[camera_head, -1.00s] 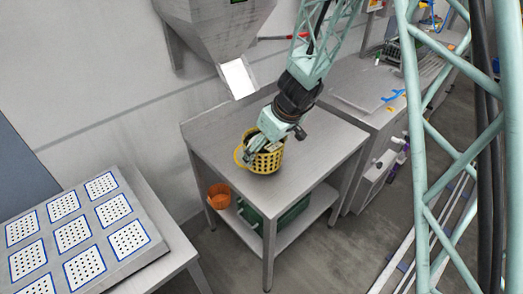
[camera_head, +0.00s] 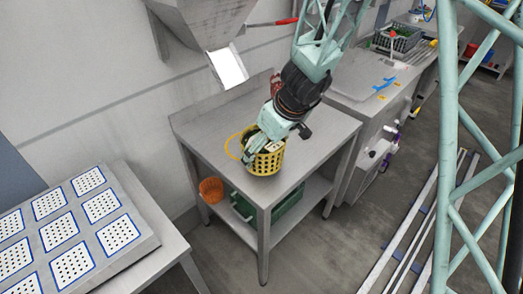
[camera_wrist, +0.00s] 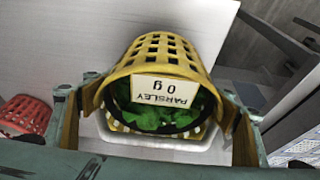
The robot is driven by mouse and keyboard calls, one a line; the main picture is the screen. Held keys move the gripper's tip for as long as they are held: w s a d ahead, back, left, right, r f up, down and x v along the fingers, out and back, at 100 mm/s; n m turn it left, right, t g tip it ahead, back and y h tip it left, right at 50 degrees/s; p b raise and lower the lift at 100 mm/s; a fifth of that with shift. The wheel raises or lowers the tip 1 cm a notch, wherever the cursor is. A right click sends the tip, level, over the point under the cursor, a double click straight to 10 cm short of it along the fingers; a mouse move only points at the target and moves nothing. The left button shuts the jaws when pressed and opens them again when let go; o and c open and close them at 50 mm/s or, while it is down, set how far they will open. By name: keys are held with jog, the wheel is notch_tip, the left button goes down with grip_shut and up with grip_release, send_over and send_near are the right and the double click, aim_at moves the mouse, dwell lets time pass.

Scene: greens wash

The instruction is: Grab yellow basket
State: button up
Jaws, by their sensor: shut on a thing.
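The yellow basket (camera_head: 265,163) is a perforated round tub with a yellow handle at its left, over the near part of the steel table (camera_head: 312,150). My gripper (camera_head: 257,142) reaches down to it from the upper right. In the wrist view the basket (camera_wrist: 172,50) lies between the two fingers of my gripper (camera_wrist: 160,112), which are shut on it.
A red basket (camera_wrist: 25,114) stands nearby, partly cut off. An orange basket (camera_head: 211,189) and a green crate (camera_head: 287,205) are on the lower shelf. A steel hopper chute (camera_head: 227,67) hangs over the table's back. A perforated panel table (camera_head: 150,240) is at the left.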

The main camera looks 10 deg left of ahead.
jog(key=shift+s+d, duration=0.25)
jog(key=shift+s, duration=0.05)
jog(key=shift+s+d, duration=0.15)
dwell(0.6)
jog(key=shift+r, duration=0.1)
